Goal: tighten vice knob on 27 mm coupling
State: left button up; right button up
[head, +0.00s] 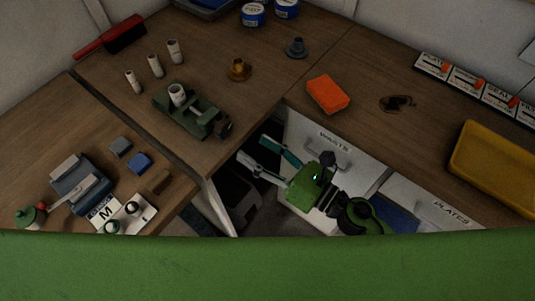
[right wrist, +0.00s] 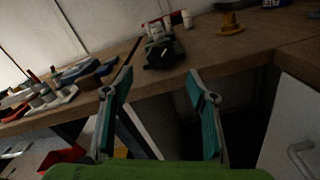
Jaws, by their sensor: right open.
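A green vice (head: 190,115) stands on the wooden bench in the head view, with a white cylindrical coupling (head: 177,94) upright at its jaws. Its dark knob (head: 223,127) is at its near right end. The vice (right wrist: 163,53) also shows in the right wrist view, beyond my fingers, partly in shadow. My right gripper (head: 266,158) is open and empty, in front of the bench edge and apart from the vice. Its two teal-padded fingers (right wrist: 160,115) stand wide apart in the right wrist view. My left gripper is not in view.
Several white cylinders (head: 155,66) stand behind the vice. A brass flanged part (head: 238,69), a grey flanged part (head: 296,48) and an orange block (head: 328,94) are on the bench. A red brush (head: 124,35) lies at the back left. A white drawer front (head: 318,145) is below the bench, by my gripper.

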jog(key=shift+v, duration=1.3)
